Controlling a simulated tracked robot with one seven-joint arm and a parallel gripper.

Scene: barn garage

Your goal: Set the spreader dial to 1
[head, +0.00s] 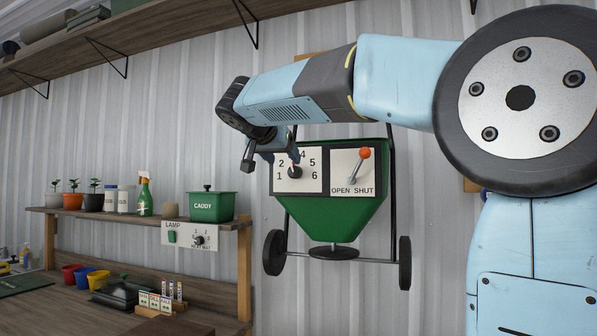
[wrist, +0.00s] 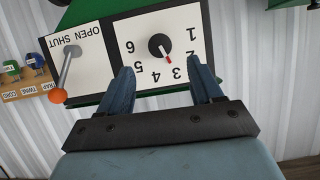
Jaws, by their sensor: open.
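The spreader (head: 330,215) is a green hopper on wheels against the wall. Its white dial plate (head: 312,184) carries the numbers 1 to 6 around a black dial knob (head: 294,173), which my gripper partly hides. The wrist view shows the plate upside down, with the dial knob (wrist: 158,44) and its red pointer at about 3. My gripper (wrist: 163,73) is open and empty, facing the dial; its blue fingers appear apart, below the knob in the picture, near the 5 and the 2. In the head view my gripper (head: 272,152) is at the plate's upper left.
Beside the dial is an OPEN/SHUT lever with an orange ball (head: 365,153), also in the wrist view (wrist: 57,96). A shelf (head: 120,215) at left holds pots, bottles and a green caddy (head: 211,206). A lamp panel (head: 190,236) hangs below it. A bench stands lower left.

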